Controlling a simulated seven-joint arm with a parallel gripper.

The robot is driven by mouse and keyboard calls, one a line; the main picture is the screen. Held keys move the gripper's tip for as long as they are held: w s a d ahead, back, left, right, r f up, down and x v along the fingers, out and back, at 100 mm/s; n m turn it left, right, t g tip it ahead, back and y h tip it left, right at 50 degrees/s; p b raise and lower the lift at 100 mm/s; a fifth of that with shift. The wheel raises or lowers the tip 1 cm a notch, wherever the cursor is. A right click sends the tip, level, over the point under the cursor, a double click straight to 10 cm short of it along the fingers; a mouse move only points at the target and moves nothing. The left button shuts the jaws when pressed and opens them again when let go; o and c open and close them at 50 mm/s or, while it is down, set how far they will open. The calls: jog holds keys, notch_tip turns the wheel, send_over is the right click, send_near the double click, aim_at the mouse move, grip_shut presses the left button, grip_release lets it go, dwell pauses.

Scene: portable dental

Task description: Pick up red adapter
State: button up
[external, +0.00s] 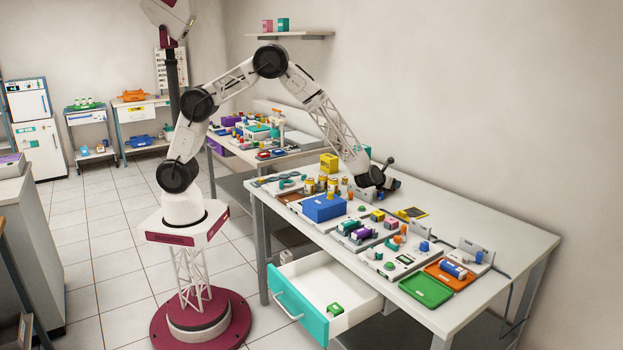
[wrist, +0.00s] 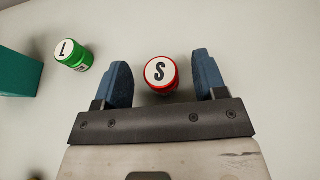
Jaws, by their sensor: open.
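A red round adapter (wrist: 161,74) with a white top marked "S" stands on the light table in the wrist view. My gripper (wrist: 162,72) is open, with one blue finger on each side of the adapter and a gap visible on both sides. The adapter is not held. In the external view my gripper (external: 388,176) is over the back part of the table, and I cannot make out the red adapter there.
A green adapter (wrist: 73,55) marked "L" stands left of my left finger, with a teal block (wrist: 17,72) beyond it. A blue box (external: 324,208) and many small parts crowd the table. The table's right end (external: 500,232) is clear. An open drawer (external: 318,292) juts out in front.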

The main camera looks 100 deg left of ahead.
jog(key=shift+x, duration=1.55)
jog(key=shift+f, duration=0.1)
jog(key=c, duration=1)
jog(key=shift+r, duration=5)
